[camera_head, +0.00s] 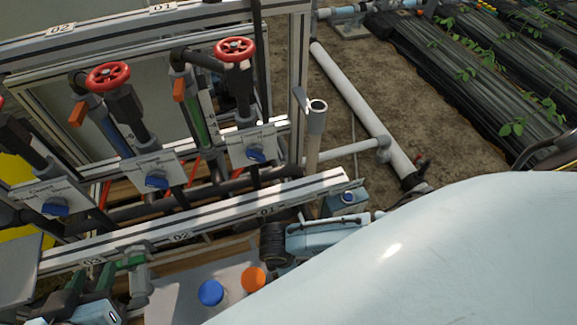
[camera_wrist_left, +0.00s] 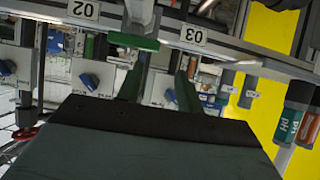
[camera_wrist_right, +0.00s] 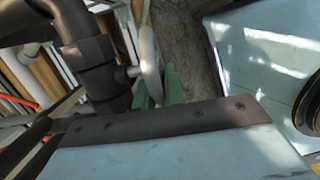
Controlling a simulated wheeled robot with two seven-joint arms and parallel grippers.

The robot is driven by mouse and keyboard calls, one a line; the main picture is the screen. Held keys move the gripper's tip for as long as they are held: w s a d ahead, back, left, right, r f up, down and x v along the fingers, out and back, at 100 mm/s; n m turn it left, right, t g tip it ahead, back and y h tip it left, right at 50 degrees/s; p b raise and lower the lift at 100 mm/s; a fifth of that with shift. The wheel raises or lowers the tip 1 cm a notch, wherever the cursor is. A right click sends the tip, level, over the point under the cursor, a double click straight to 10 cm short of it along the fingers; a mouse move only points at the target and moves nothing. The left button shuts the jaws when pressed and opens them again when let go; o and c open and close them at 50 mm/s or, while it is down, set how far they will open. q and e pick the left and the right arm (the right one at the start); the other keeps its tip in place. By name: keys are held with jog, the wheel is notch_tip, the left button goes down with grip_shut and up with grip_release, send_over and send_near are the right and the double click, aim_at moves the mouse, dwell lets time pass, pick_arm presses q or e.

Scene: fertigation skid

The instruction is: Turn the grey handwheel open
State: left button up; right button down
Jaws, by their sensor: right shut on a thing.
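The grey handwheel (camera_wrist_right: 149,62) shows nearly edge-on in the right wrist view, on a short stem from a dark pipe fitting (camera_wrist_right: 92,62). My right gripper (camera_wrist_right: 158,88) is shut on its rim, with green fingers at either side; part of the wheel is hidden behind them. I cannot make out this wheel or the right fingertips in the head view, where my large pale arm covers the lower right. My left gripper (camera_wrist_left: 158,80) is open and empty, its two green fingers apart. It is at the lower left in the head view (camera_head: 82,280), near the lower rail.
Red handwheels (camera_head: 235,49) (camera_head: 108,75) top the dark valves on the frame. Blue knobs (camera_head: 257,155) sit below them. The lower rail (camera_head: 220,218) crosses near my grippers. A blue disc (camera_head: 210,292) and an orange disc (camera_head: 253,279) sit on a grey surface. Bare soil lies right.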

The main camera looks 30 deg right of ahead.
pick_arm(q)
jog(key=shift+s+a+f+g+y+p, duration=0.15)
jog(key=shift+s+a+f+g, duration=0.25)
jog(key=shift+s+f+g, duration=0.35)
jog(key=shift+s+a+f+g+y+p, duration=0.15)
jog(key=shift+s+a+f+g, duration=0.25)
jog(key=shift+s+f+g, duration=0.4)
pick_arm(e)
jog(key=shift+f+h, duration=0.1)
jog(key=shift+h, duration=0.3)
pick_arm(q)
jog(key=shift+w, duration=0.1)
pick_arm(e)
jog(key=c, duration=1.8)
grip_release()
jog(key=shift+o, duration=0.2)
